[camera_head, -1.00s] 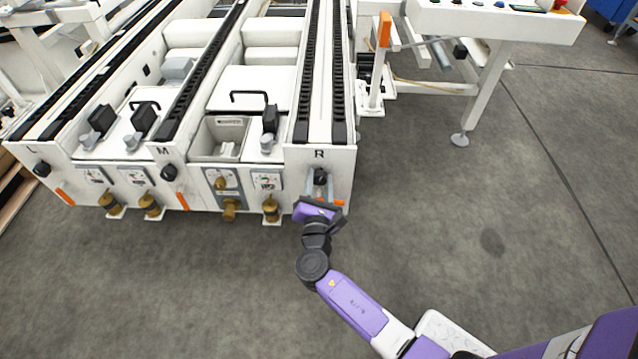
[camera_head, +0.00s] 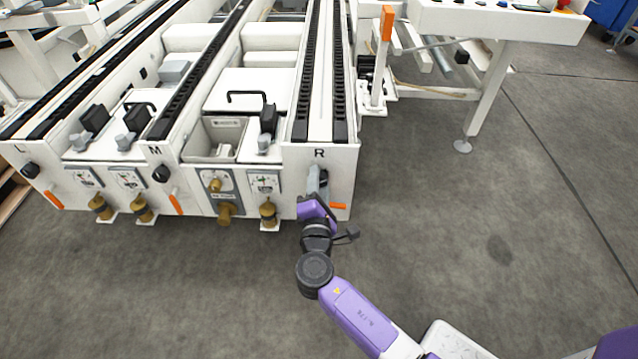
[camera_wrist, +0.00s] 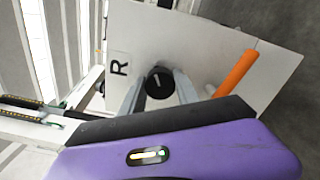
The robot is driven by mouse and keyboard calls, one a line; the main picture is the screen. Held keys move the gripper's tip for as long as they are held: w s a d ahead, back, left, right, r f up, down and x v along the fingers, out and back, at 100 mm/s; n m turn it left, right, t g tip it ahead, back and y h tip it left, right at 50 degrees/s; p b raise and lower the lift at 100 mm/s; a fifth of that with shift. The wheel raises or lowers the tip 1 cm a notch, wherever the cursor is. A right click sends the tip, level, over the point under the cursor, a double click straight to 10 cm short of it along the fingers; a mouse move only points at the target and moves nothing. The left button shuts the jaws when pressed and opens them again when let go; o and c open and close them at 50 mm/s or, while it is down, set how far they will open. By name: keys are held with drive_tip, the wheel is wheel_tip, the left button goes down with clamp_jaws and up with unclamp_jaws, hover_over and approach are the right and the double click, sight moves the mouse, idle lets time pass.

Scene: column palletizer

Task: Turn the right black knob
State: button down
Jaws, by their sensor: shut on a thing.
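The right black knob (camera_wrist: 158,84) sits on the white front panel marked R, seen in the wrist view with a white pointer line on its face. My gripper (camera_wrist: 157,92) has its two grey fingers on either side of the knob, shut on it. In the head view my gripper (camera_head: 317,185) reaches the R panel (camera_head: 335,165) from below, and its fingers mostly hide the knob there.
An orange handle (camera_wrist: 233,73) sticks out beside the knob. The M knob (camera_head: 161,174) and the L knob (camera_head: 31,171) are on the panels further left. Brass valves (camera_head: 226,213) stand low between the panels.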

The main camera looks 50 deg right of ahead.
idle(0.4)
drive_tip(key=c, duration=0.9)
unclamp_jaws()
drive_tip(key=p+v, duration=0.2)
drive_tip(key=v, duration=0.6)
